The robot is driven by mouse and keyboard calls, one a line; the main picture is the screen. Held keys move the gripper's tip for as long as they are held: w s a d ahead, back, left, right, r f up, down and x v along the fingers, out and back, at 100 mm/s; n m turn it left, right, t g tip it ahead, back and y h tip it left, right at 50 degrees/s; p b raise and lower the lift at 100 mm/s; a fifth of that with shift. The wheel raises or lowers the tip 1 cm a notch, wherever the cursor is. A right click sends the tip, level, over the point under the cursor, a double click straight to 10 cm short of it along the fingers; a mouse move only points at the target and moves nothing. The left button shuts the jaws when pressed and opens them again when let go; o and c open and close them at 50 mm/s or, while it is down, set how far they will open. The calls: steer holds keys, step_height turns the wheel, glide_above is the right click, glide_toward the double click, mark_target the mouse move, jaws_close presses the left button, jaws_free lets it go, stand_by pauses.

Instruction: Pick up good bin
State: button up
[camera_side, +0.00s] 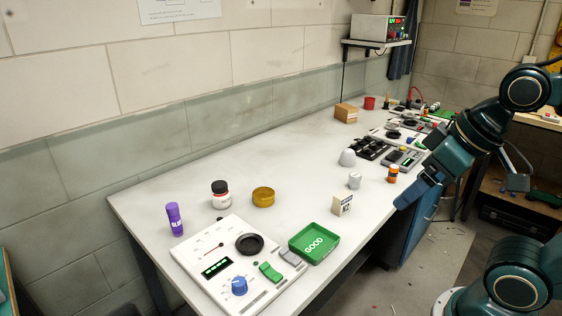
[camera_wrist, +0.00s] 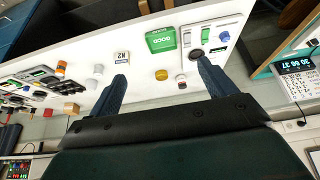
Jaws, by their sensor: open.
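The good bin is a shallow green tray marked GOOD. In the side view the good bin (camera_side: 325,253) lies near the front edge of the bench, right of a white control panel. In the wrist view the good bin (camera_wrist: 161,48) shows at the top centre, between and beyond my fingers. My gripper (camera_side: 410,198) is well to the right of the bin and above it, near the bench's front edge. In the wrist view my gripper (camera_wrist: 162,72) has its two dark fingers spread wide with nothing between them.
A white control panel (camera_side: 213,247) with knob and buttons sits beside the bin. More devices crowd the far end. The middle of the bench (camera_side: 280,160) is clear.

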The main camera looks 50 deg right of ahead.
steer(key=shift+o, duration=1.4)
steer(key=shift+w, duration=0.1)
steer(key=w+d+f+m+g+y, duration=0.1)
steer(key=w+f+m+g+y, duration=0.15)
steer(key=w+m, duration=0.8)
steer(key=w+d+f+m+g+y, duration=0.2)
steer(key=w+d+f+m+g, duration=0.1)
steer(key=w+d+f+m, duration=0.2)
steer(key=shift+w+d+f+m, duration=0.35)
steer(key=shift+w+f+m, duration=0.9)
steer(key=shift+w+f, duration=1.05)
steer(key=shift+s, duration=0.1)
glide_above(321, 240)
steer(key=shift+f, duration=4)
